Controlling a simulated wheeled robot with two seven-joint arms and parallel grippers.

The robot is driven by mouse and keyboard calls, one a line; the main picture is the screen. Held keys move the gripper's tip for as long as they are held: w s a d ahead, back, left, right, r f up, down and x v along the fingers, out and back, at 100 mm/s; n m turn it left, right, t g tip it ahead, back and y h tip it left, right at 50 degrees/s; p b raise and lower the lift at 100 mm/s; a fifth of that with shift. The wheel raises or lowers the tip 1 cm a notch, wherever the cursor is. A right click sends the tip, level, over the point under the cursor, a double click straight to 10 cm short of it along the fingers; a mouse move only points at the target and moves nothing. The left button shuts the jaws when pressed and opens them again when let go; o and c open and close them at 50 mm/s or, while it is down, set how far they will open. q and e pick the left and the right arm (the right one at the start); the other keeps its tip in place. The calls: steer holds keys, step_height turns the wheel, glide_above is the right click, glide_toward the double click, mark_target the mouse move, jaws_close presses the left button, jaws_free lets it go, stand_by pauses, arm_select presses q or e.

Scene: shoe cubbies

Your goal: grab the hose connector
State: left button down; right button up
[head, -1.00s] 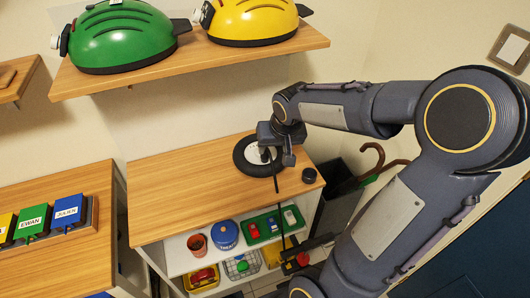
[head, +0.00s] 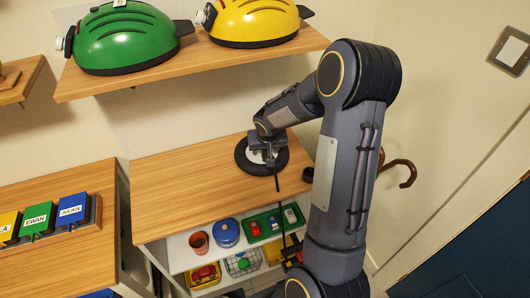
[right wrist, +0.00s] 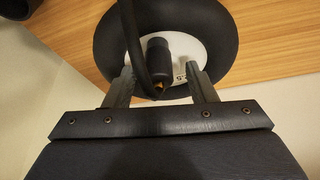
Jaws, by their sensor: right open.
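The hose connector (right wrist: 158,58) is a short black cylinder with an orange tip. It shows in the right wrist view in front of the pale hub of a black-tyred wheel (head: 243,166), which lies on the wooden cabinet top. A black hose (right wrist: 134,45) runs beside the connector. My right gripper (right wrist: 161,72) is open, with one finger on each side of the connector and hose; I cannot tell whether either finger touches them. In the head view the right gripper (head: 270,154) is over the wheel and hides the connector. My left gripper is not in view.
The wooden cabinet top (head: 185,190) is clear left of the wheel. A small black round thing (head: 308,174) lies right of it. Below, a shelf holds a green tray (head: 262,232), a blue round tin (head: 226,232) and a pot (head: 198,242). An upper shelf (head: 165,80) carries green and yellow domed things.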

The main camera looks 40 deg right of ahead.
steer(key=shift+c, duration=0.3)
jaws_close()
